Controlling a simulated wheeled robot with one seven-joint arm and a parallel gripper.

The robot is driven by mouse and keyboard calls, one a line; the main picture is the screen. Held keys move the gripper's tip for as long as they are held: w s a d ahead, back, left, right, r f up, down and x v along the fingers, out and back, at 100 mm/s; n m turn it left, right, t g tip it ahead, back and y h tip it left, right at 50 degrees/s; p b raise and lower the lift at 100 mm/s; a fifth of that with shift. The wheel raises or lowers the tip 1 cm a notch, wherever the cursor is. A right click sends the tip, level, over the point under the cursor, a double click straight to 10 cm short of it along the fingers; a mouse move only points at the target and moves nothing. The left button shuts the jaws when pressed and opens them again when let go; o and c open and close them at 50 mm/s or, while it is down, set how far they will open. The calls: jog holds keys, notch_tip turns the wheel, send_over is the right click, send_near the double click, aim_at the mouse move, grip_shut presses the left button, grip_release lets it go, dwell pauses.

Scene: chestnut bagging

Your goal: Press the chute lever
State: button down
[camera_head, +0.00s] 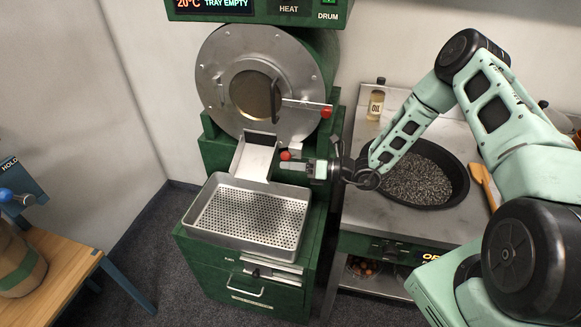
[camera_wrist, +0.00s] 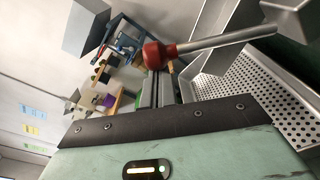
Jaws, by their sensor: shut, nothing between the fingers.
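The chute lever ends in a red knob (camera_head: 285,155) beside the metal chute (camera_head: 255,157) on the green roaster. In the wrist view the red knob (camera_wrist: 155,54) sits on a metal rod that runs to the upper right. My gripper (camera_head: 284,166) is shut and empty, its tips at the knob, just below it in the head view. In the wrist view my fingers (camera_wrist: 160,80) point toward the knob, which hides part of their tips. I cannot tell whether they touch it.
A perforated metal tray (camera_head: 247,222) lies empty below the chute. The drum door (camera_head: 225,80) above is shut, with a red-knobbed handle (camera_head: 326,112) on its right.

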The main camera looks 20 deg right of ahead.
jog(key=w+d+r+m+p, duration=0.2)
jog(key=w+r+m, duration=0.1)
jog(key=r+m, duration=0.1)
jog(key=shift+w+d+r+m, duration=0.35)
jog(key=shift+r+m, duration=0.05)
jog(key=shift+r, duration=0.15)
jog(key=shift+w+r, duration=0.1)
dwell(0.5)
jog(key=shift+d, duration=0.1)
